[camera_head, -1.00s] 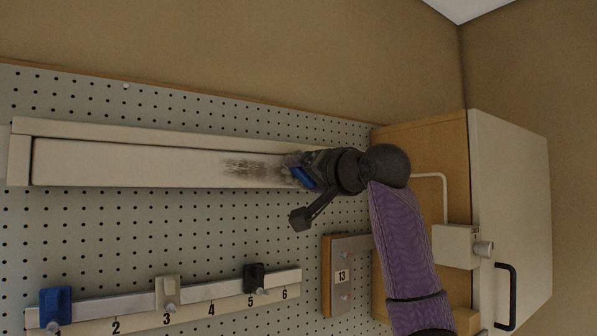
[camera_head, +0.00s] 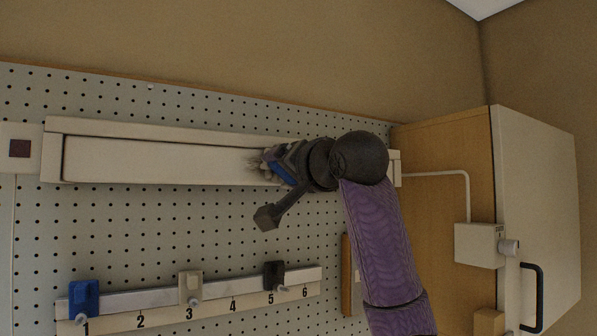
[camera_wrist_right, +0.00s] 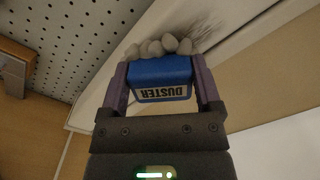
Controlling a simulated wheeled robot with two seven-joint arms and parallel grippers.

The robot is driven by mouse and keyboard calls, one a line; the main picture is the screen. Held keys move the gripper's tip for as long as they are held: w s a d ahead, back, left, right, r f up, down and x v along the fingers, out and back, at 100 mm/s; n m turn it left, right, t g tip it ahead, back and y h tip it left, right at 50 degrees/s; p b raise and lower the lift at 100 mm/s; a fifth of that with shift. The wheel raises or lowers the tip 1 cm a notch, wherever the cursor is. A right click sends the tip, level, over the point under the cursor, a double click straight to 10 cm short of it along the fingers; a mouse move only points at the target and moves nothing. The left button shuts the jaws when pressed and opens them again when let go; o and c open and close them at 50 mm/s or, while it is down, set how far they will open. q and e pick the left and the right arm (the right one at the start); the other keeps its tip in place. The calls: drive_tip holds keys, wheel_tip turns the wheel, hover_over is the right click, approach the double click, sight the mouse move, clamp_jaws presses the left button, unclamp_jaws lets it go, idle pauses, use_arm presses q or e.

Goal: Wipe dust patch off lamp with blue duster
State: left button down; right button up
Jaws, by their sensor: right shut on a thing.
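The lamp (camera_head: 150,160) is a long white bar across the upper pegboard. Its right part is behind my right arm. My right gripper (camera_head: 283,168) is shut on the blue duster (camera_head: 281,173). In the right wrist view the duster (camera_wrist_right: 160,78), lettered DUSTER, sits between the fingers of the right gripper (camera_wrist_right: 162,85), its grey tufts against or very near the lamp (camera_wrist_right: 130,75). A dark streaky dust patch (camera_wrist_right: 204,32) shows beside the tufts. In the head view only a small grey patch (camera_head: 255,162) shows left of the duster. My left gripper is not in view.
A numbered rail (camera_head: 215,306) with a blue holder (camera_head: 84,298), a beige holder (camera_head: 190,286) and a black holder (camera_head: 274,275) is below. A cabinet (camera_head: 535,200) with a black handle and a switch box (camera_head: 480,244) stand right. Pegboard between lamp and rail is clear.

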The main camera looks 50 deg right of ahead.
drive_tip(key=shift+w+a, duration=0.35)
drive_tip(key=shift+a, duration=0.7)
drive_tip(key=shift+w+a, duration=0.3)
drive_tip(key=shift+a, duration=0.75)
drive_tip(key=shift+w+a, duration=0.35)
drive_tip(key=shift+a, duration=0.7)
drive_tip(key=shift+s+f, duration=0.1)
drive_tip(key=shift+s, duration=0.1)
drive_tip(key=b, duration=0.3)
approach(239, 170)
drive_tip(key=shift+w+d, duration=0.1)
drive_tip(key=v, duration=0.3)
